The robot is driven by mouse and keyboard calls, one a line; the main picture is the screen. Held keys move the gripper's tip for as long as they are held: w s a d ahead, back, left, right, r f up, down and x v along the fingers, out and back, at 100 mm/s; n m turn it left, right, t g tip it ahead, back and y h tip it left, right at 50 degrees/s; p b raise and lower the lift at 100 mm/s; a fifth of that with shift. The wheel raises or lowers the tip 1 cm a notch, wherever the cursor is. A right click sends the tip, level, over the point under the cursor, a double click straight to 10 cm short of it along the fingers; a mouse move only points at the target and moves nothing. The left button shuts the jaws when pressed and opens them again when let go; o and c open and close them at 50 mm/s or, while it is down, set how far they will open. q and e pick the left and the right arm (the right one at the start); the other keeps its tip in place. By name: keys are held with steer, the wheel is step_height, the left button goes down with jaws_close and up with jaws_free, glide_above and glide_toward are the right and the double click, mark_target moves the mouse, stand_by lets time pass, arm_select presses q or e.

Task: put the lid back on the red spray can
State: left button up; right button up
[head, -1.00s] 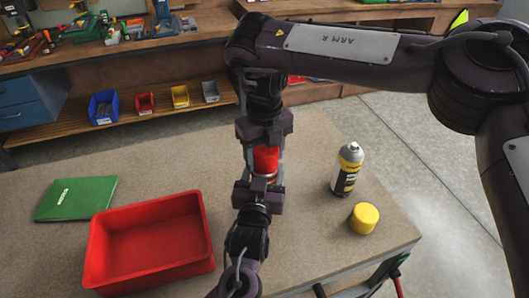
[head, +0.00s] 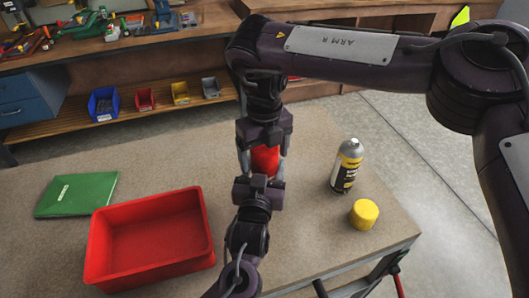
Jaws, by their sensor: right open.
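A red object (head: 265,159), which looks like the red spray can or its lid, shows between my two grippers above the middle of the table. Its lower part is hidden. My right gripper (head: 264,164) comes down from the top with its jaws open, one finger on each side of the red object. My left gripper (head: 260,175) comes up from the bottom edge and covers the object's near part. Its fingertips are hidden, so its grip cannot be made out. I cannot tell the lid apart from the can.
A yellow-labelled spray can (head: 347,166) stands upright to the right, with a yellow lid (head: 364,214) near it by the table's right edge. A red tray (head: 202,222) is front left, and a green notebook (head: 77,194) lies behind it.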

step_height(320, 180, up, 12)
stand_by(0.5)
arm_select(q)
steer(key=o, duration=1.4)
steer(key=shift+o, duration=0.2)
steer(key=shift+s, duration=0.2)
arm_select(e)
steer(key=shift+f, duration=0.15)
steer(key=shift+f+b, duration=0.95)
steer(key=shift+b, duration=0.15)
steer(key=shift+f, duration=0.1)
arm_select(q)
steer(key=s+a, duration=0.1)
steer(key=s, duration=0.6)
steer(key=shift+s, duration=0.15)
